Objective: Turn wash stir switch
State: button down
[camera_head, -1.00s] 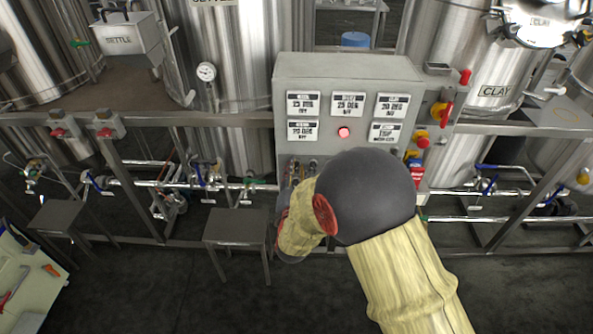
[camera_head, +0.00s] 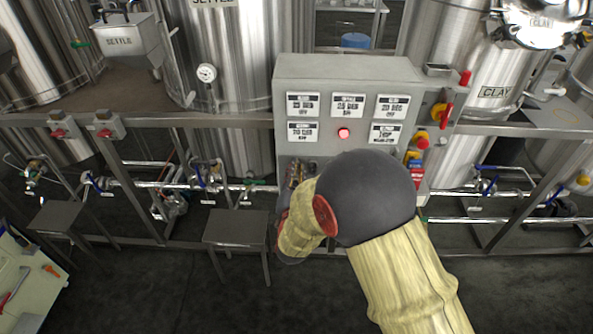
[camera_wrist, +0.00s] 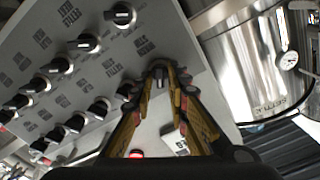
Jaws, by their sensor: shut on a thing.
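The grey control box (camera_head: 345,72) stands in the middle of the head view, with white labels and a red lamp on its face. In the wrist view its panel (camera_wrist: 150,38) is tilted and carries several black rotary switches. My gripper (camera_wrist: 160,74) has its fingertips closed together around one black switch knob (camera_wrist: 158,71) near the panel edge. The fingers hide most of this knob, and I cannot read its label or angle. In the head view my arm covers the lower part of the box, and the gripped switch is hidden.
Other black knobs (camera_wrist: 120,15) sit close beside the gripper. A red-handled yellow switch (camera_head: 441,111) is on the box's right side. Steel tanks (camera_head: 235,50) stand behind a rail with pipes. A small grey stand (camera_head: 235,228) is left of my arm.

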jog(key=shift+n, duration=0.3)
jog(key=n, duration=0.3)
jog(key=n+p, duration=0.1)
jog(key=n, duration=0.3)
jog(key=n+p, duration=0.1)
jog(key=n, duration=0.3)
jog(key=shift+a, duration=0.3)
jog(key=c, duration=2)
grip_release()
jog(key=shift+o, duration=0.2)
jog(key=shift+s, duration=0.1)
jog(key=s, duration=1.1)
jog(key=shift+s+a, duration=0.25)
jog(key=shift+s, duration=0.15)
